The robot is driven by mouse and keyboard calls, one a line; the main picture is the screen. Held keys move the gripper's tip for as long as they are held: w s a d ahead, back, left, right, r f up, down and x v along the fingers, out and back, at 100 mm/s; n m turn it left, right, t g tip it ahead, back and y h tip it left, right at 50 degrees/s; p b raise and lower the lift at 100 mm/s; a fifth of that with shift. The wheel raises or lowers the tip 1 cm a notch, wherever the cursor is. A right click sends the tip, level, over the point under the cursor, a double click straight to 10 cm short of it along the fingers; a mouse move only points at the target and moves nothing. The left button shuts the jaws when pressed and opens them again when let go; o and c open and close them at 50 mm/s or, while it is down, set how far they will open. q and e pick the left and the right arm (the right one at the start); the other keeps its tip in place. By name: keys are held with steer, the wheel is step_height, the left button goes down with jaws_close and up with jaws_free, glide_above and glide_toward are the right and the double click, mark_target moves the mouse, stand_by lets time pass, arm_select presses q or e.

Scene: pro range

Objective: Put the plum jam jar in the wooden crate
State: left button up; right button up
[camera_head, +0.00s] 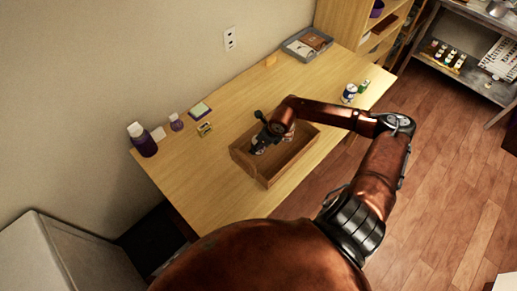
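The wooden crate (276,177) stands on the table, open side up. A large dark purple container with a white cap (143,141) stands at the table's left end. A small purple jar (176,123) stands to its right, near the wall. I cannot tell from labels which one is the plum jam jar. My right gripper (259,147) is over the left part of the crate, pointing down into it. Its fingers are small and dark, so whether they are open or hold something cannot be made out. The arm hides part of the crate's far side. My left gripper is not in view.
The table (222,107) is clear around the crate. A pale box (158,133), a sponge-like block (200,109) and a small item (205,129) lie at left. A grey tray (307,44) is at the back; cans (349,93) stand at right.

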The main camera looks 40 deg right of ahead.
step_height(320, 180, down, 3)
steer(key=shift+s+f, duration=0.1)
steer(key=shift+f, duration=0.15)
steer(key=o, duration=1.5)
steer(key=shift+c, duration=0.2)
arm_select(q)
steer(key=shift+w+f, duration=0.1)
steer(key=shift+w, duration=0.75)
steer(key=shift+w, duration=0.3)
